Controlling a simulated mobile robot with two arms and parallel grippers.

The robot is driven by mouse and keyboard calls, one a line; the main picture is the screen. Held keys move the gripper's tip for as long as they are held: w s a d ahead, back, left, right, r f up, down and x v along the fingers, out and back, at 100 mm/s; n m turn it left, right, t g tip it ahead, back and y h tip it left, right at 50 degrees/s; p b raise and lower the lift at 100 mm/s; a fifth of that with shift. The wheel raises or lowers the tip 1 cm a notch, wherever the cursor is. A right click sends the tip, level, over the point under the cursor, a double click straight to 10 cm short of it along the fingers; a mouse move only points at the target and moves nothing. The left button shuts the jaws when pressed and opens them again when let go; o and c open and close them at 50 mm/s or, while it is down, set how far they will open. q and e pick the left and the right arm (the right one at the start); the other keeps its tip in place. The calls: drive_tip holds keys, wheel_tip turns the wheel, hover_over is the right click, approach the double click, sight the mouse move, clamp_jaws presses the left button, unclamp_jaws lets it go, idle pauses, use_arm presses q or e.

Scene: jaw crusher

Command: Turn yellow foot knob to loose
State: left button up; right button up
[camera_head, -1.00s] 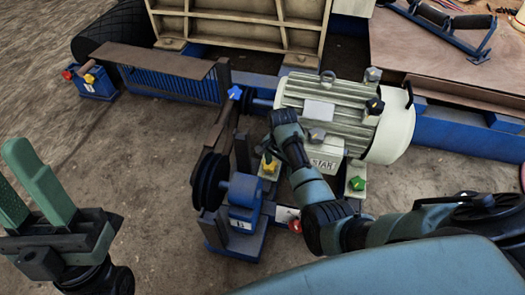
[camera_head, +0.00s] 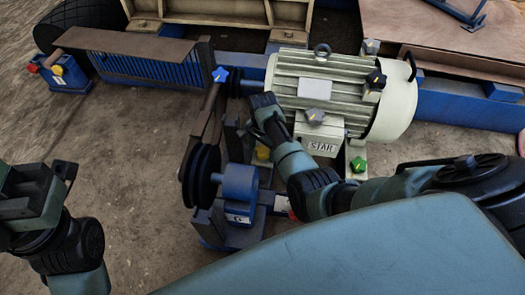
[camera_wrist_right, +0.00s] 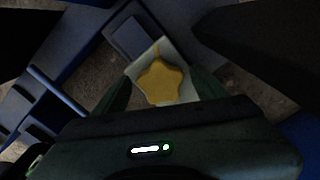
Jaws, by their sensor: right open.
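The yellow star-shaped foot knob (camera_head: 263,152) sits at the left foot of the pale electric motor (camera_head: 325,85), partly hidden by my right arm in the head view. In the right wrist view the knob (camera_wrist_right: 161,82) is seen from above, on a pale foot plate. My right gripper (camera_head: 266,108) is over the motor's left foot. In the right wrist view its open fingers stand on either side of the knob, and I cannot tell whether they touch it. My left gripper (camera_head: 35,195) is at the left edge, partly cut off, away from the motor.
A green knob (camera_head: 358,164) is at the motor's right foot. A grey knob (camera_head: 315,116) and a black knob (camera_head: 376,79) are on the motor. A blue knob (camera_head: 220,74) is near its shaft. The black pulley (camera_head: 202,175) and blue block (camera_head: 241,183) stand close in front.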

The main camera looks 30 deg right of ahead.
drive_tip(key=c, duration=1.3)
drive_tip(key=shift+c, duration=0.3)
drive_tip(key=shift+r, duration=0.1)
